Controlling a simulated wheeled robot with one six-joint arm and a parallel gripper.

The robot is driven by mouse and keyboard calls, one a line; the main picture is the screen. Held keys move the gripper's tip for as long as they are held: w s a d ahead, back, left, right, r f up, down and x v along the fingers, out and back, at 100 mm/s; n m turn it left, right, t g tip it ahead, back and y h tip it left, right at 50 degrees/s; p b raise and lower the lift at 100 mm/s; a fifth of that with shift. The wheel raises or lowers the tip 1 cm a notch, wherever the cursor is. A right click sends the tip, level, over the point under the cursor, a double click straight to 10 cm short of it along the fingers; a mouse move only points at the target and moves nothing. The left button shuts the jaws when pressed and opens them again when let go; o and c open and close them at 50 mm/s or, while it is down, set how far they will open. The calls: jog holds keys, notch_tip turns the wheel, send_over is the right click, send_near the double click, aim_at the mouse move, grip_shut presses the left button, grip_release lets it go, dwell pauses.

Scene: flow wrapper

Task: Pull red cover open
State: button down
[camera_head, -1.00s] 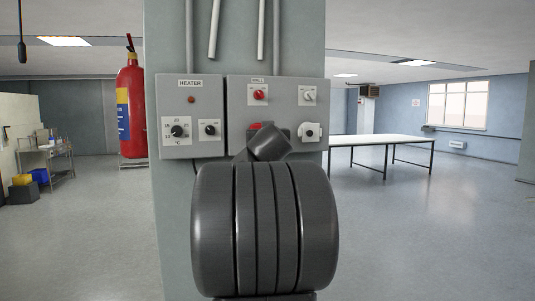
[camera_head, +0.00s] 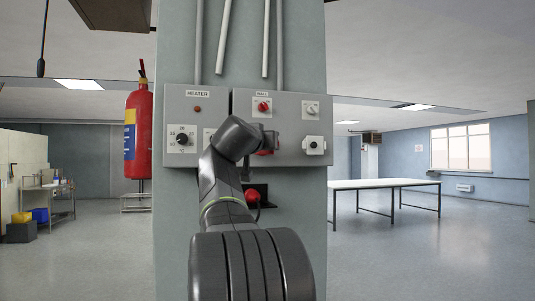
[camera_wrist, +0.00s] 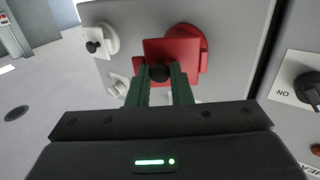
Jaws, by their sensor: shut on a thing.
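The red cover (camera_wrist: 185,52) is a flat red plate with a black knob (camera_wrist: 159,72) on its front, seen in the wrist view in front of a round red base on the grey panel. My gripper (camera_wrist: 160,80) has its two green fingers closed around the black knob. In the head view, only a bit of the red cover (camera_head: 266,152) shows at the lower middle of the wall panel (camera_head: 299,157), mostly hidden by my wrist and gripper. I cannot tell how far the cover is tilted.
A heater box (camera_head: 178,104) with dials adjoins the panel on the left. A red switch (camera_head: 264,106) sits above the cover. A red round object (camera_head: 252,196) is below the panel. A fire extinguisher (camera_head: 138,130) hangs left; a white table (camera_head: 385,184) stands right.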

jog(key=shift+s+a+m+g+h+p, duration=0.25)
jog(key=shift+a+m+g+h+p, duration=0.6)
jog(key=shift+m+g+h, duration=0.65)
jog(key=shift+s+a+m+g+h+p, duration=0.2)
jog(key=shift+a+m+g+h+p, duration=0.75)
jog(key=shift+h, duration=0.9)
jog(key=shift+s+a+m+g+h+p, duration=0.25)
jog(key=shift+a+m+g+h+p, duration=0.35)
jog(key=shift+m+g+h+p, duration=0.65)
jog(key=shift+m+h+b, duration=0.3)
jog(key=shift+m+h, duration=0.2)
jog(key=c, duration=1.3)
grip_release()
jog(key=shift+s+a, duration=0.1)
jog(key=shift+a, duration=0.05)
jog(key=v, duration=1.3)
jog(key=shift+a+p, duration=0.3)
jog(key=shift+r, duration=0.1)
